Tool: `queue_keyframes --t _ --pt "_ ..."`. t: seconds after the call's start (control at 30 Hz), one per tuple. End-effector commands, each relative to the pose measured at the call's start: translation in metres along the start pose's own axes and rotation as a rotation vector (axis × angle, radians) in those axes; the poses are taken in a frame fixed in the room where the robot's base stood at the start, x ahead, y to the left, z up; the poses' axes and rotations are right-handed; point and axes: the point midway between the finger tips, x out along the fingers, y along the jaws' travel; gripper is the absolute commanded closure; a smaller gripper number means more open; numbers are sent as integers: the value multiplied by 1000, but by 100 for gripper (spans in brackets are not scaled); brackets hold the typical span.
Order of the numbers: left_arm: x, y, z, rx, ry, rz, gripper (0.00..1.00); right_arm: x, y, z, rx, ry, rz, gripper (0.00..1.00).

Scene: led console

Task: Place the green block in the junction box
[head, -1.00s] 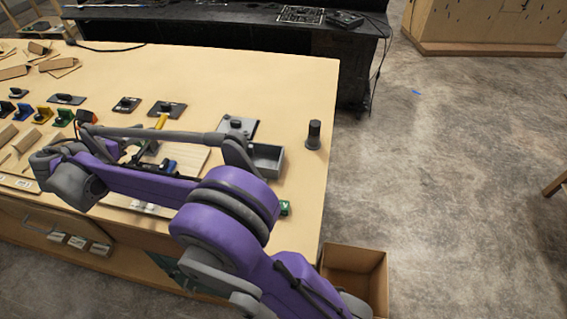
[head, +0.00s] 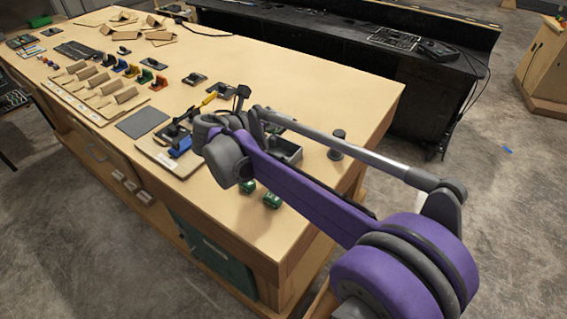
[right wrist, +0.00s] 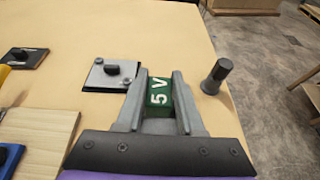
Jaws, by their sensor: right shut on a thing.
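A green block (right wrist: 158,97) marked "5 V" is held between the two grey fingers of my right gripper (right wrist: 160,104) in the right wrist view. The gripper is shut on it. The junction box (head: 289,152) is a grey open box on the table in the head view, partly hidden behind my right arm. In the wrist view the gripper covers the area where the box stands, so I cannot tell the block's height relative to it. Two more green blocks (head: 271,200) (head: 246,185) lie near the table's front edge. My left gripper is not in view.
A dark round knob (head: 338,143) stands right of the box; it also shows in the wrist view (right wrist: 217,76). A grey plate with a black knob (right wrist: 110,74) lies left of the gripper. Several coloured parts and holders (head: 132,70) cover the table's left side.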

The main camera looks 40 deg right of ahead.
Motion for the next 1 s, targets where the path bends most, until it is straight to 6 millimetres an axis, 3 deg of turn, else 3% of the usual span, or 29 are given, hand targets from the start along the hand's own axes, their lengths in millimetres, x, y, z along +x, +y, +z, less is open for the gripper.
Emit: queue_keyframes --t 0.13,0.4,0.73,1.0 --pt "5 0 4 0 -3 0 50 7 -14 -8 -8 -2 19 100" --pt "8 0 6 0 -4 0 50 25 -14 -50 -9 -2 22 100" --pt "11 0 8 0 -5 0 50 40 -14 -86 -9 -2 21 100" --pt "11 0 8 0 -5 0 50 42 -14 -92 -8 -2 21 100"
